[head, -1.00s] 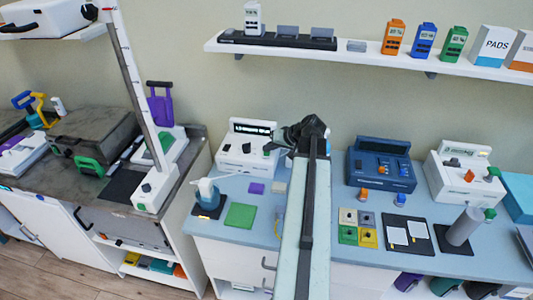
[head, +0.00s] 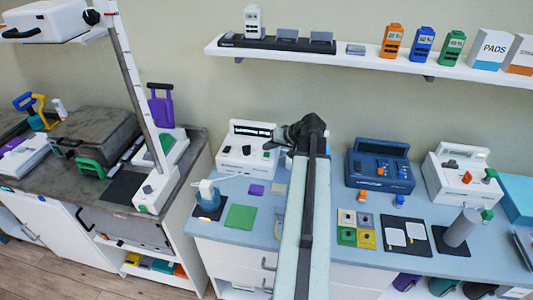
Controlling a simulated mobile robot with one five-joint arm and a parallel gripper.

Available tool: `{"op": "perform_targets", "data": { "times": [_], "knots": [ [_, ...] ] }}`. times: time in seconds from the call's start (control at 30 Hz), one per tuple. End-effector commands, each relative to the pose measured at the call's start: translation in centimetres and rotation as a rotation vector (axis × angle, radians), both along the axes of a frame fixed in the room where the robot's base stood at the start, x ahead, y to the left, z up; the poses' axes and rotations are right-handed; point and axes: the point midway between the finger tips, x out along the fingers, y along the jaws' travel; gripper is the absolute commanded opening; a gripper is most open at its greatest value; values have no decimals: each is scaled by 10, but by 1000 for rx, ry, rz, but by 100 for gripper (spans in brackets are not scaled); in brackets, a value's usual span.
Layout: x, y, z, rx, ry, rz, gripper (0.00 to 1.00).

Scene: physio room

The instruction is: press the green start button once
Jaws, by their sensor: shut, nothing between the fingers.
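A white unit (head: 236,157) with a dark display stands at the back of the blue counter. A dark knob (head: 246,150) is on its face, and a small green button (head: 268,146) shows to the right of it. My gripper (head: 279,133) is shut and empty, its dark fingers overlapping the unit's upper right edge in the picture. I cannot tell whether it touches the unit. Another white unit (head: 445,185) at the right has an orange knob (head: 467,177) and a green knob (head: 490,174). Which green control is the start button cannot be read.
A dark blue unit (head: 380,175) stands right of my arm. Colored pads, a black mat (head: 407,236) and a grey cylinder (head: 460,228) lie or stand on the counter (head: 285,236). A shelf (head: 360,62) runs above. A tilted white post (head: 135,85) rises at left.

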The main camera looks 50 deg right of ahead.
Motion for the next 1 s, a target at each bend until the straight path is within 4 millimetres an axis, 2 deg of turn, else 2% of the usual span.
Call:
{"op": "perform_targets", "data": {
  "times": [0.17, 0.63, 1.0],
  "knots": [
    [0, 0, 4, 0, 0, 0, 0],
    [0, 0, 51, 0, 0, 0, 0],
    [0, 0, 50, 0, 0, 0, 0]
  ]
}}
